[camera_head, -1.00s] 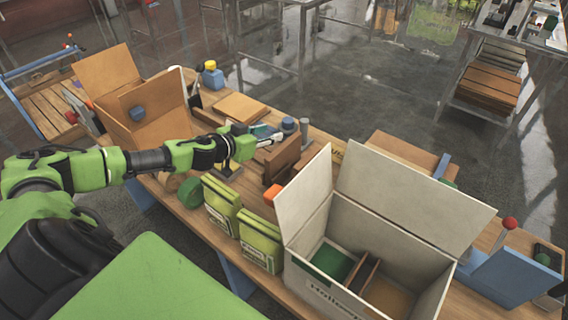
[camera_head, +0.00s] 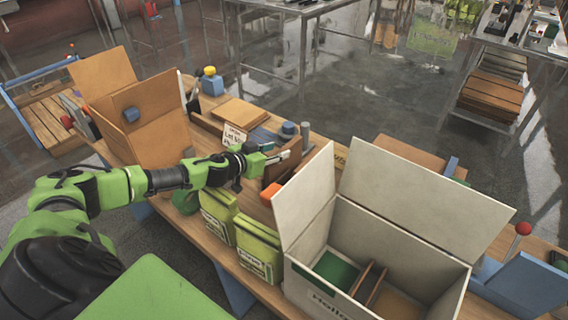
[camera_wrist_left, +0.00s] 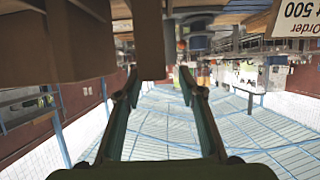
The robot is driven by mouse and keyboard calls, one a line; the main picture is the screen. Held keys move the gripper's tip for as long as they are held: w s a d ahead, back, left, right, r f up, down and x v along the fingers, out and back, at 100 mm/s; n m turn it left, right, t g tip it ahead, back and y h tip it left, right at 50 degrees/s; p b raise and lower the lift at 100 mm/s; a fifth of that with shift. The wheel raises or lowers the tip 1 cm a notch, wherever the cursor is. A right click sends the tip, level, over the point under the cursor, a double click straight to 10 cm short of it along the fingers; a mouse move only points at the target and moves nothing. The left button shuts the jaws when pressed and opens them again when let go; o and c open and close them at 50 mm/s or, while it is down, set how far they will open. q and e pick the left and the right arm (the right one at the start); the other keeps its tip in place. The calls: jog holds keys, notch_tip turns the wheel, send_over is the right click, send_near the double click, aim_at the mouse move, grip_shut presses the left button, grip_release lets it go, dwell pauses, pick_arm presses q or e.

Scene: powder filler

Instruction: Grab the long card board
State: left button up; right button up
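Brown upright boards (camera_head: 284,160) stand on the table left of the large white open box; I cannot tell exactly where one ends and another begins. My left gripper (camera_head: 278,157) is at these boards, its fingertips close to their upper part. In the left wrist view, the two fingers (camera_wrist_left: 158,80) are spread apart, and a narrow brown board (camera_wrist_left: 150,38) shows in the gap between them. I see no finger closed on it; contact is unclear. A wider brown piece (camera_wrist_left: 80,40) is to the left of that gap. My right gripper is not in view.
The white box (camera_head: 405,225) with raised flaps stands just right of the boards. Green-yellow bags (camera_head: 259,247) stand in front. An open brown box (camera_head: 150,125) is at the left. A small sign (camera_head: 234,135) and a blue-capped item (camera_head: 288,129) are behind the gripper.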

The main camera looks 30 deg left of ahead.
aim_at(282, 150)
pick_arm(q)
jog(key=shift+d+p+x, duration=0.2)
jog(key=shift+p+x, duration=0.15)
jog(key=shift+x, duration=1.8)
jog(key=shift+s, duration=0.1)
grip_shut()
